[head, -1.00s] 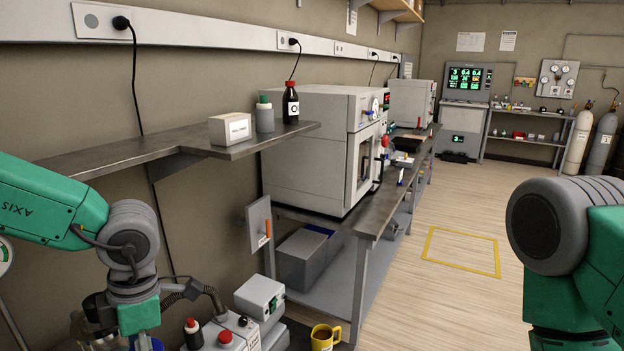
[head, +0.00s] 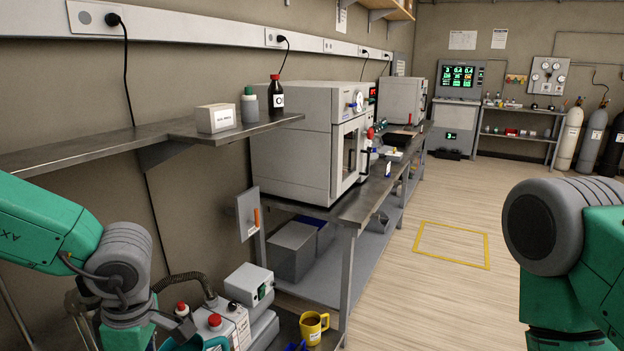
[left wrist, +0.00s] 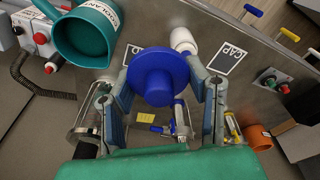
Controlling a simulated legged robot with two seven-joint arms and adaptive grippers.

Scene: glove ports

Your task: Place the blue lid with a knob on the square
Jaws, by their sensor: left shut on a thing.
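The blue lid with a knob (left wrist: 158,76) is in my left gripper (left wrist: 165,88) in the left wrist view. The gripper's fingers are shut on its two sides, and it is held above a grey metal surface. Two dark, white-edged squares marked CAP show beyond it, one at the right (left wrist: 231,58) and one at the left (left wrist: 126,54), partly covered by the lid and a finger. In the head view the left gripper is mostly hidden at the bottom edge. My right arm shows at the right, its gripper out of view.
A teal coolant jug (left wrist: 88,30) stands close left of the gripper. A white bottle (left wrist: 183,40) is just behind the lid. An orange cup (left wrist: 258,137) is at the right. A yellow mug (head: 312,326) is at the bottom. A yellow outline (head: 452,245) marks open floor.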

